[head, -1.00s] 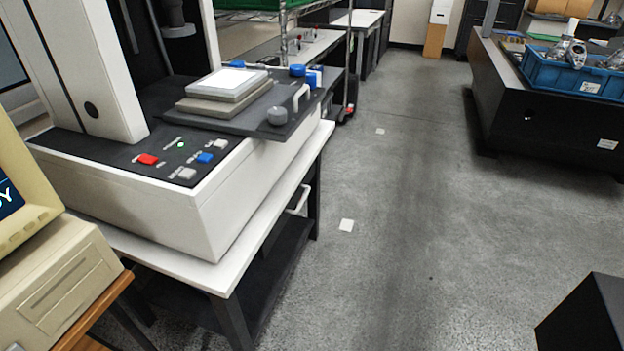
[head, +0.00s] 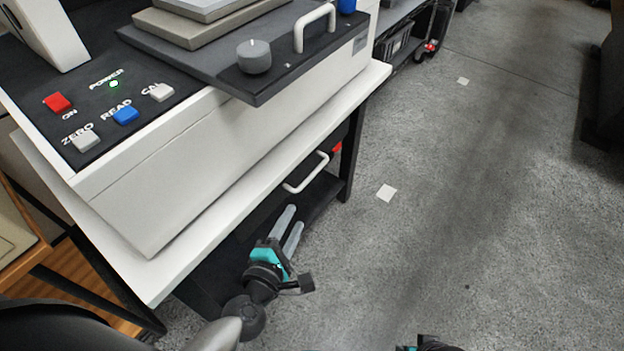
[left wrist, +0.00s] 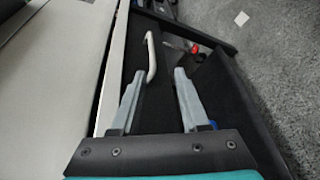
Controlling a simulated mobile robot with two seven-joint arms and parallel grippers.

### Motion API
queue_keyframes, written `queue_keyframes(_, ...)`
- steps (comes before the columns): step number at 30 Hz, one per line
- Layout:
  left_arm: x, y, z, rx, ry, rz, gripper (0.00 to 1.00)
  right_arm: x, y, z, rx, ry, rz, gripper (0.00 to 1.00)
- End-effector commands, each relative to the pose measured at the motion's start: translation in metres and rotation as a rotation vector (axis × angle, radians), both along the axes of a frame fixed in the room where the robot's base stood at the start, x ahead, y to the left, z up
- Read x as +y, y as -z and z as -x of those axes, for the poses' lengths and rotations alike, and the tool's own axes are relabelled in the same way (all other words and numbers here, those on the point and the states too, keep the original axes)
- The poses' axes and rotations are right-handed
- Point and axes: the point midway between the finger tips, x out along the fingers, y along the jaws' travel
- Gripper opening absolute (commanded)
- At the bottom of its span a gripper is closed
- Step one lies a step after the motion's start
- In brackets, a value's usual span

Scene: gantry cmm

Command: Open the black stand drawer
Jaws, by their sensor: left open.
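The black stand drawer (head: 298,172) is under the white top of the stand, mostly in shadow. Its pale arched handle (head: 308,177) sticks out from the front. It also shows in the left wrist view, where the handle (left wrist: 152,60) stands upright beyond my fingers. My left gripper (head: 289,222) is open and empty, below and a little left of the handle in the head view. In the left wrist view, its two grey fingers (left wrist: 156,98) are spread, with the handle beyond their tips and apart from them. The drawer looks shut. My right gripper's fingers are not visible.
The white stand top (head: 190,270) overhangs above my left gripper. A measuring machine (head: 190,165) with buttons and a dark plate stands on it. A dark stand leg (head: 352,155) is right of the handle.

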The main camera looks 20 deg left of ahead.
Motion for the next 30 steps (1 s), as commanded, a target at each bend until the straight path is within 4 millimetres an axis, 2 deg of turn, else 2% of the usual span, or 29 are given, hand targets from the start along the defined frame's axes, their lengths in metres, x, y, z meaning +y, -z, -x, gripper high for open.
queue_keyframes(3, 0.001, -0.011, -0.002, -0.021, -0.039, 0.094, 0.45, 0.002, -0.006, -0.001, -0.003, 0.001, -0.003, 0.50)
queue_keyframes(8, 0.001, -0.012, -0.013, -0.029, -0.049, 0.119, 0.45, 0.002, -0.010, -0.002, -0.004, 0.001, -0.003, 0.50)
queue_keyframes(21, 0.000, 0.004, -0.083, -0.028, -0.047, 0.115, 0.45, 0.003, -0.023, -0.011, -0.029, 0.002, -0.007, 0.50)
queue_keyframes(30, 0.000, 0.015, -0.129, -0.028, -0.046, 0.113, 0.45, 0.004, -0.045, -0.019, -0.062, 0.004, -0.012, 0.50)
